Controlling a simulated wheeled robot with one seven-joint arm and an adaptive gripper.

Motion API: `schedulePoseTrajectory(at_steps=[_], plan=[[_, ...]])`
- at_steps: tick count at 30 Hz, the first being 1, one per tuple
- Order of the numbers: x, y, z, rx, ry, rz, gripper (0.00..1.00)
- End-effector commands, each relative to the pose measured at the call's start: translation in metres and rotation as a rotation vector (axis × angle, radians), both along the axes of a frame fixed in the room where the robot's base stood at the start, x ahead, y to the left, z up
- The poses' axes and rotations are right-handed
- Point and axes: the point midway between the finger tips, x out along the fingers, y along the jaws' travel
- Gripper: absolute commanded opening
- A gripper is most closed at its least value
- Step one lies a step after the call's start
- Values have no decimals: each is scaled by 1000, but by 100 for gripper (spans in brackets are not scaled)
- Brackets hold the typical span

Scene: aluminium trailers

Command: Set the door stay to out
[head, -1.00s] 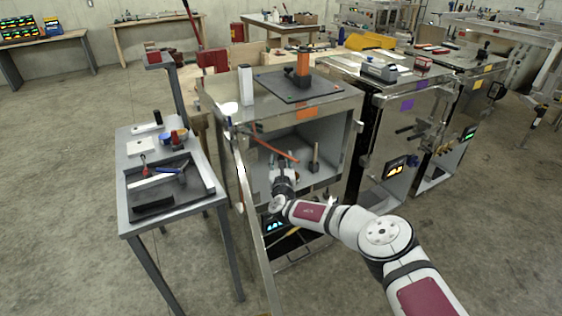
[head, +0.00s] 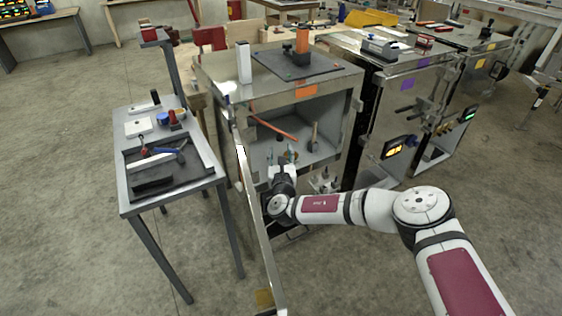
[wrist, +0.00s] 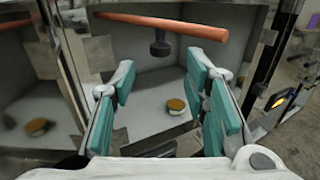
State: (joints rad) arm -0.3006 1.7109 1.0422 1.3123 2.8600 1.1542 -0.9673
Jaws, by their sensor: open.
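An orange-red rod, which looks like the door stay (head: 272,128), slants across the upper opening of the nearest metal cabinet (head: 328,112). Its left end is near the open door (head: 254,205), which shows nearly edge-on. In the wrist view the rod (wrist: 165,24) crosses above and beyond my fingertips. My gripper (head: 284,163) is in front of the cabinet opening, below the rod and right of the door. In the wrist view my gripper (wrist: 161,75) is open, with teal pads apart and nothing between them. How the rod's ends are fastened is unclear.
A dark-handled upright tool (head: 314,135) and a round brown-topped object (wrist: 176,106) are inside the cabinet. A grey side table (head: 122,190) with tools stands left of the door. More cabinets (head: 395,125) stand to the right. The floor in front is clear.

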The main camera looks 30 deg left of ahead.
Motion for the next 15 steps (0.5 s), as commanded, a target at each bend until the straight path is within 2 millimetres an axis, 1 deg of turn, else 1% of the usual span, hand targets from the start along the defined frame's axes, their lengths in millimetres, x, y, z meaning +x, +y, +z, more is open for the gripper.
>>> schedulePoseTrajectory(at_steps=[3,7,10,15], plan=[[-15,-10,0,-1,1,2,41],[-26,-17,0,-1,1,1,41],[-31,-20,0,-1,0,0,41],[-33,-22,0,-1,-1,-1,41]])
